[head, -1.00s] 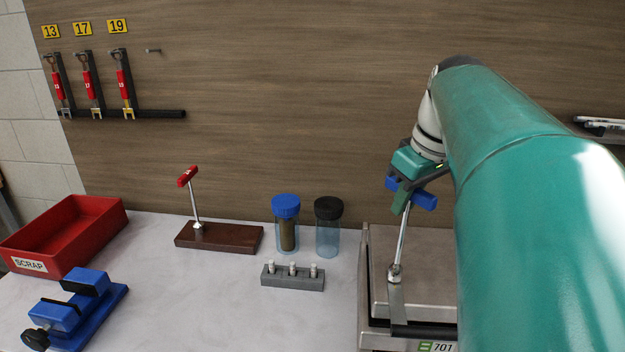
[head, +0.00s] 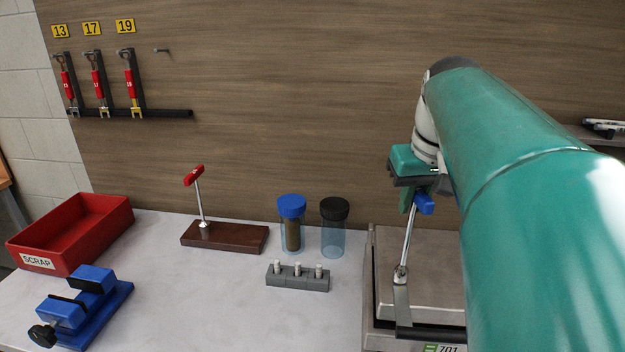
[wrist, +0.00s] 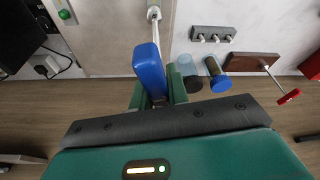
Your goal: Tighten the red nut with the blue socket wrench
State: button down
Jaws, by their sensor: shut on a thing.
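The blue socket wrench has a blue T-handle (head: 425,203) and a long silver shaft running down, slightly tilted. My gripper (head: 411,195) is shut on its handle, above the scale. In the wrist view the blue handle (wrist: 149,70) lies between my green fingers (wrist: 155,92), with the shaft beyond it. The shaft's lower end meets a grey upright fitting (head: 401,298) at the scale. No red nut shows; the shaft's lower end may hide it.
A bench scale (head: 436,270) stands under my arm. To its left are a blue-lidded jar (head: 291,207), a black-lidded jar (head: 334,209), a grey socket rack (head: 298,282), a red T-handle tool (head: 194,176) on a wooden block (head: 222,238), a blue vise (head: 95,280) and a red scrap bin (head: 100,232).

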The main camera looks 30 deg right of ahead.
jog(key=shift+m, duration=0.3)
jog(key=m+h, duration=0.1)
jog(key=m, duration=0.4)
jog(key=shift+g, duration=0.4)
jog(key=shift+s+m, duration=0.1)
jog(key=shift+m, duration=0.2)
jog(key=m, duration=0.2)
jog(key=m+g+h, duration=0.1)
jog(key=m, duration=0.2)
jog(key=shift+d+g, duration=0.1)
jog(key=shift+g, duration=0.2)
jog(key=shift+m, duration=0.3)
